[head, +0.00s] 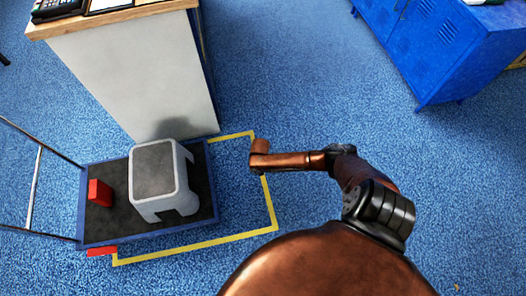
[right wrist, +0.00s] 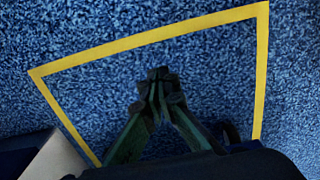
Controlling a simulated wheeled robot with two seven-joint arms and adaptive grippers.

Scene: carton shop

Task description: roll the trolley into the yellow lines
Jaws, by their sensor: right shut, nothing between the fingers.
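The trolley (head: 115,233) has a dark deck with a blue rim and a metal handle (head: 36,185) at its left end. A grey stool (head: 155,180) and a small red box (head: 100,193) stand on the deck. The yellow lines (head: 200,243) on the floor reach out past its right end. The trolley's right part lies within them; its left end extends left of their visible lower-left corner. My right gripper (right wrist: 160,85) is shut and empty, right of the trolley; in the right wrist view the floor inside the lines shows behind it. My left gripper is out of view.
A white counter (head: 145,75) with a wooden top stands just behind the trolley. A blue cabinet (head: 435,45) stands at the top right. A flat red piece (head: 101,251) shows by the trolley's lower-left edge. Blue carpet is clear between counter and cabinet.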

